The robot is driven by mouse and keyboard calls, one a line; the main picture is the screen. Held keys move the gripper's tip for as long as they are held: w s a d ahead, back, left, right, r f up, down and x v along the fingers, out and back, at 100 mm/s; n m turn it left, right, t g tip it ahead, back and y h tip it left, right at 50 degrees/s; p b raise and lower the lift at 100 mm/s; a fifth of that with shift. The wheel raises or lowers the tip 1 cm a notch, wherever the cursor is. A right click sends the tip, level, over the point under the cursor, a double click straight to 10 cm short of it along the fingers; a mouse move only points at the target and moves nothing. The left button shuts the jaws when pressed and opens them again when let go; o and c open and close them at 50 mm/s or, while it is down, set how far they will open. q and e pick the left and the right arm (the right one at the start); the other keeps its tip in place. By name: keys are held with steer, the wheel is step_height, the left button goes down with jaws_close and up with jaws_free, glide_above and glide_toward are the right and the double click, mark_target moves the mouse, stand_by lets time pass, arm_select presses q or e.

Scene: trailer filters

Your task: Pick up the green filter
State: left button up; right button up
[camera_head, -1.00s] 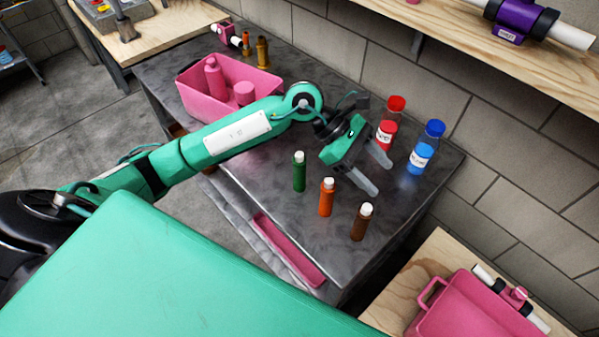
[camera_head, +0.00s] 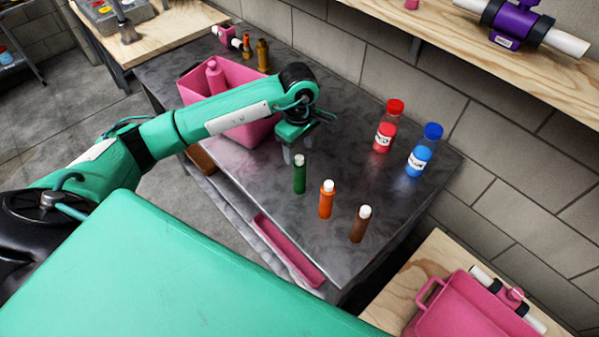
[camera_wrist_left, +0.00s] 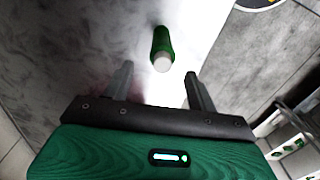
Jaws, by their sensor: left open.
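The green filter (camera_head: 299,175) stands upright on the grey metal table, a dark green tube with a white cap. In the left wrist view the green filter (camera_wrist_left: 162,46) lies ahead of the two fingers, between their lines and apart from both. My left gripper (camera_head: 293,156) is just behind and left of the filter in the head view, with its fingers pointing down and partly hidden. In the left wrist view the left gripper (camera_wrist_left: 158,88) is open with nothing between its fingers. My right gripper is not in view.
An orange filter (camera_head: 326,200) and a brown filter (camera_head: 360,224) stand to the right of the green one. Red (camera_head: 385,130) and blue (camera_head: 420,158) jars stand further back. A pink bin (camera_head: 262,130) is behind my arm. The table (camera_head: 350,130) is clear between the filters and jars.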

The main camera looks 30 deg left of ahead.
mark_target(300, 166)
arm_select(q)
steer(key=shift+f, duration=0.9)
steer(key=shift+d+f+p, duration=0.1)
steer(key=shift+f+p, duration=0.35)
steer(key=shift+p, duration=0.05)
steer(key=f+p, duration=0.2)
steer(key=f, duration=0.1)
steer(key=shift+s+d+f, duration=0.1)
steer(key=shift+s+d, duration=0.05)
steer(key=shift+s, duration=0.05)
steer(key=shift+f, duration=0.7)
steer(key=c, duration=1.1)
steer(key=shift+o, duration=0.2)
steer(key=shift+r, duration=0.1)
